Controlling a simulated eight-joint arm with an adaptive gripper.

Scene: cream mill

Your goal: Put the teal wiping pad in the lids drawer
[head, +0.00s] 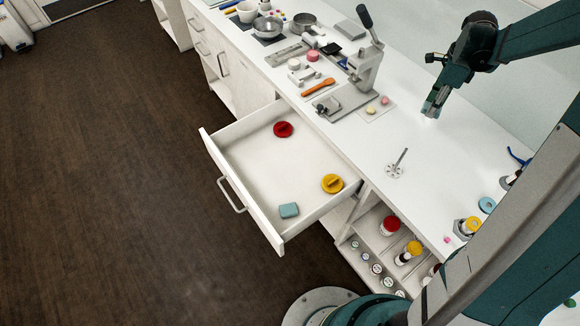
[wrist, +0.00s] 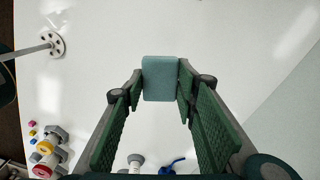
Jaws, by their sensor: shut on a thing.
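The open lids drawer (head: 246,187) sticks out from the counter in the head view. My gripper (head: 432,108) is above the white counter, to the right of the drawer. In the wrist view my gripper (wrist: 160,88) is shut on a second teal pad, the teal wiping pad (wrist: 160,78), held between the fingertips. In the head view the held pad is mostly hidden by the fingers.
A small stand with a rod (head: 395,169) is nearer. Bottles with red and yellow caps (head: 405,254) fill the shelf beside the drawer. The drawer's middle is bare.

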